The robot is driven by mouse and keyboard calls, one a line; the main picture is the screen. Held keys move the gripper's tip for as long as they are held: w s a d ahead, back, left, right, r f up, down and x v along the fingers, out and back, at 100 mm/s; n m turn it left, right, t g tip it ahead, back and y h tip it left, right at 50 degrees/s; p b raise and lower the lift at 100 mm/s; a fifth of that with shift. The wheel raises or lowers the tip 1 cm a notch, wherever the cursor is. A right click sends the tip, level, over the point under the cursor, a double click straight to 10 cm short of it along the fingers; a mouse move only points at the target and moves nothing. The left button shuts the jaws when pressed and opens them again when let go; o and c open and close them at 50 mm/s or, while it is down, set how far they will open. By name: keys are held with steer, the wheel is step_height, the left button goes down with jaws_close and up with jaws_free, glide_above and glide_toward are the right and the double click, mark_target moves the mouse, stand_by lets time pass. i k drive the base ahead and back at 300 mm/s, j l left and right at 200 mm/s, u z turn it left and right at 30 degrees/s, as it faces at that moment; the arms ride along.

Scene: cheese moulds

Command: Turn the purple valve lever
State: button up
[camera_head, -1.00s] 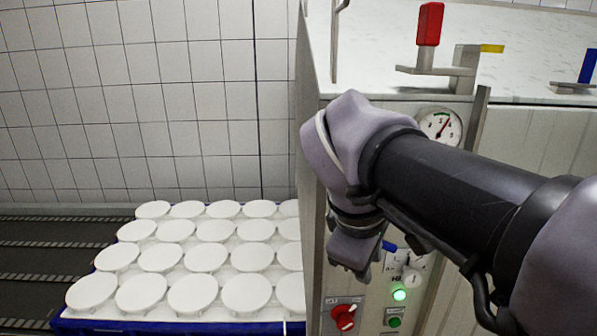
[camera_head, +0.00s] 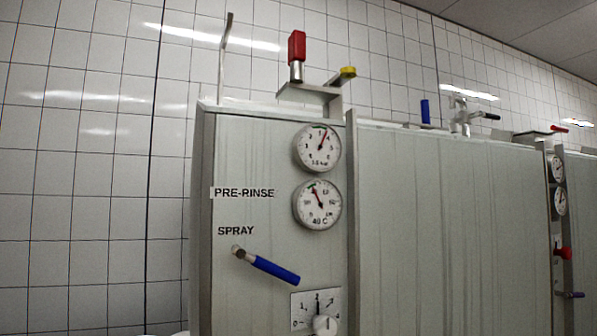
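My gripper is not in view. A small bluish-purple lever (camera_head: 572,294) sticks out low on a panel at the far right edge. It is too small to be sure that it is purple, and it lies about level. A larger blue lever (camera_head: 273,268) is on the nearer panel under the word SPRAY. It slants down to the right from its round pivot. No other lever in view looks purple.
The steel cabinet (camera_head: 430,220) carries two gauges, the upper (camera_head: 318,147) and the lower (camera_head: 317,204), and a dial (camera_head: 324,326). On top stand a red handle (camera_head: 297,46), a yellow one (camera_head: 348,72) and a blue one (camera_head: 425,111). A red knob (camera_head: 564,253) is above the bluish-purple lever.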

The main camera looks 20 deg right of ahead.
mark_target(573, 294)
steer(key=z, duration=2.15)
